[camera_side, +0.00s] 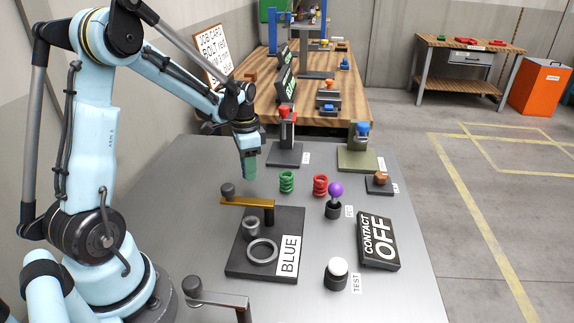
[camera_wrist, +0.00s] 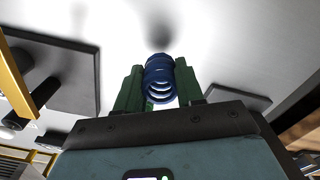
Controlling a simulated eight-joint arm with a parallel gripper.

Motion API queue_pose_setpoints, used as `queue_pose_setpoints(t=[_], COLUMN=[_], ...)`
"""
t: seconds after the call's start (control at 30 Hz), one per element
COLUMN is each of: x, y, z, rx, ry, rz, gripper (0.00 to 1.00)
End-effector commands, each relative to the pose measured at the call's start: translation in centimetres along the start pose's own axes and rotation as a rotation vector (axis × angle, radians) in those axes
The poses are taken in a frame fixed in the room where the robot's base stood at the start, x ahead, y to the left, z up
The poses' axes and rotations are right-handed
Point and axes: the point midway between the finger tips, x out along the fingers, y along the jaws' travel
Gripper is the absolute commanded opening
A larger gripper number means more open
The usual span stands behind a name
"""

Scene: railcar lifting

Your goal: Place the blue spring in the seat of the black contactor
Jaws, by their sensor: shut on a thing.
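My gripper (camera_side: 249,172) is shut and hangs above the grey table, behind the contactor in the side view. In the wrist view, the blue spring (camera_wrist: 159,78) is held between the green fingers of my gripper (camera_wrist: 158,88). The spring is hidden in the side view. The black contactor (camera_side: 287,222) lies on the table with a BLUE label, a brass arm (camera_side: 246,203) on a post, a small grey cup (camera_side: 252,227) and a larger grey ring (camera_side: 262,250). I cannot tell which is the seat. The brass arm also shows at the wrist view's left edge (camera_wrist: 14,80).
A green spring (camera_side: 287,181) and a red spring (camera_side: 320,185) stand right of my gripper. A purple-knobbed lever (camera_side: 335,195), a CONTACT OFF sign (camera_side: 379,241) and a white TEST button (camera_side: 337,269) stand at right. Stands with red (camera_side: 285,135) and blue (camera_side: 361,140) tops are behind.

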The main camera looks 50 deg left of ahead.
Motion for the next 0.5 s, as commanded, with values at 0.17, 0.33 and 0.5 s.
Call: queue_pose_setpoints(t=[0.17,0.33,0.5], x=[2.2,2.7,2.7], y=[0.0,0.1,0.1], z=[0.0,0.0,0.0], rx=[-0.001,-0.001,-0.001], ry=[0.000,0.000,0.000], rz=[-0.002,-0.002,-0.002], gripper=[0.02,0.02,0.02])
